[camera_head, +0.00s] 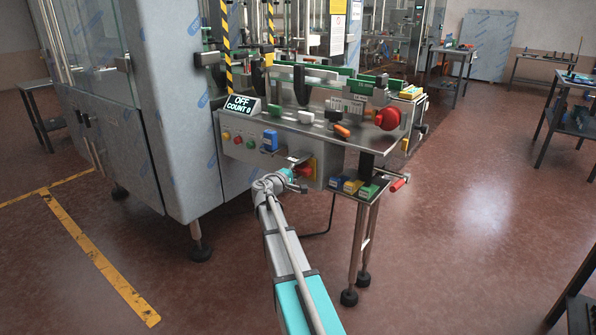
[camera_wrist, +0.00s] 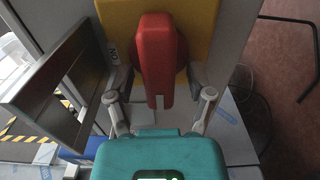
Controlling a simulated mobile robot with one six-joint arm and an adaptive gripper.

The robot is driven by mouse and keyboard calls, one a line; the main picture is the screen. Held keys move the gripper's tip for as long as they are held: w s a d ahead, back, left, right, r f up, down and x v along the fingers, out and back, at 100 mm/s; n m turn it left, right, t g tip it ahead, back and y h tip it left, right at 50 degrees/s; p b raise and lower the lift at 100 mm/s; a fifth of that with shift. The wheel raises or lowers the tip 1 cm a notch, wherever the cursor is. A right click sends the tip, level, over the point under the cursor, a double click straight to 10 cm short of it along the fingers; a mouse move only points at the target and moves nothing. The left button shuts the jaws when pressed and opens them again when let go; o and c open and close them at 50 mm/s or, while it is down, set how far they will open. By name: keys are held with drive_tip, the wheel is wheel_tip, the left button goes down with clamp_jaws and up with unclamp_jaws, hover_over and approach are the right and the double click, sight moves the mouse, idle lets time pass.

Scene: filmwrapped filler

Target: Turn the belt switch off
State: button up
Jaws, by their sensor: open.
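The belt switch is a red rotary handle (camera_wrist: 156,58) on a yellow plate (camera_wrist: 200,24). In the wrist view the handle stands upright in the picture. In the head view the yellow plate (camera_head: 309,164) shows low on the front of the grey control box, partly hidden by my gripper (camera_head: 296,173). In the wrist view my gripper (camera_wrist: 161,82) is open, with one finger on each side of the handle. I cannot tell whether either finger touches it. A small display (camera_head: 242,104) on top of the box reads "OFF" and "COUNT 0".
A blue switch (camera_head: 270,140) and several round buttons (camera_head: 237,139) sit left of the belt switch. A red knob (camera_head: 388,118) is above right. Small coloured boxes (camera_head: 353,187) lie on a lower shelf to the right. A dark metal frame (camera_wrist: 57,82) is close left in the wrist view.

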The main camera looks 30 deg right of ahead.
drive_tip(key=shift+a, duration=0.15)
drive_tip(key=v, duration=1.1)
drive_tip(key=shift+s+a, duration=0.15)
drive_tip(key=shift+a, duration=0.25)
drive_tip(key=s+a+f+m+g+y, duration=0.4)
drive_tip(key=s+a+f+y, duration=0.4)
drive_tip(key=s+a+f, duration=0.4)
drive_tip(key=s+a+f+g+y, duration=0.1)
drive_tip(key=s+a+f+y, duration=0.2)
drive_tip(key=s+a+y, duration=0.35)
drive_tip(key=s+a+f+g+y, duration=0.1)
drive_tip(key=s+a+f+y, duration=0.25)
drive_tip(key=a, duration=0.55)
wheel_tip(320, 180, up, 30)
drive_tip(key=h+p, duration=0.1)
drive_tip(key=p, duration=2.9)
drive_tip(key=shift+r+p, duration=0.25)
drive_tip(key=shift+p, duration=0.05)
